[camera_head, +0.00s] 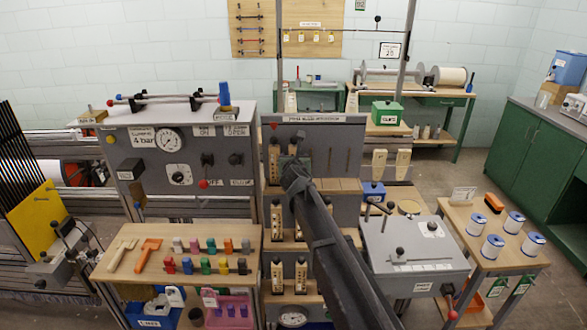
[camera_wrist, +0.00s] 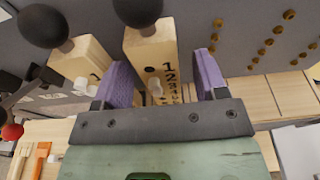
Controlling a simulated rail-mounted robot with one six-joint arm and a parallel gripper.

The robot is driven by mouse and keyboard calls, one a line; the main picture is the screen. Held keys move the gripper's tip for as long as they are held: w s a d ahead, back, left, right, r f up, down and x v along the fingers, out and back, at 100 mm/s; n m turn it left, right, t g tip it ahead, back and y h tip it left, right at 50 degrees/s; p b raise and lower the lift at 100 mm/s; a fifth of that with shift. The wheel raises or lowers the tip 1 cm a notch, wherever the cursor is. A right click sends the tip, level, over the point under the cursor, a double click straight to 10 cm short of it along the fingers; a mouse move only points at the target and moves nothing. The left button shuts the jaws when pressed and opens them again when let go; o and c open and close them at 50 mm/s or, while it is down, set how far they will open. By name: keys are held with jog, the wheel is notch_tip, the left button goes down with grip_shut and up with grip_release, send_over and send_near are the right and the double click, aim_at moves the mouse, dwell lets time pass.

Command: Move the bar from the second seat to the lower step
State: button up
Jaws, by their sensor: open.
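In the wrist view my gripper (camera_wrist: 160,80) is open. Its two purple-padded fingers stand on either side of a pale wooden bar (camera_wrist: 152,55) with a black ball knob and dark numbers; contact cannot be told. A second knobbed bar (camera_wrist: 78,62) stands just left of it. In the head view my gripper (camera_head: 293,165) is at the top tier of the stepped rack, and my arm hides much of the rack. A knobbed bar (camera_head: 274,160) shows left of it. The lower step (camera_head: 287,297) carries two upright bars (camera_head: 277,275).
Bars also stand on the middle step (camera_head: 271,247). The grey panel with gauge (camera_head: 168,140) stands left of the rack, and a grey box with levers (camera_head: 415,245) stands right. Coloured pieces and tools lie on the left bench (camera_head: 130,275).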

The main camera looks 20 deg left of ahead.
aim_at(295, 148)
jog(key=c, duration=1)
jog(key=shift+o, duration=0.2)
notch_tip(295, 148, up, 4)
jog(key=p, duration=0.4)
jog(key=shift+r, duration=0.15)
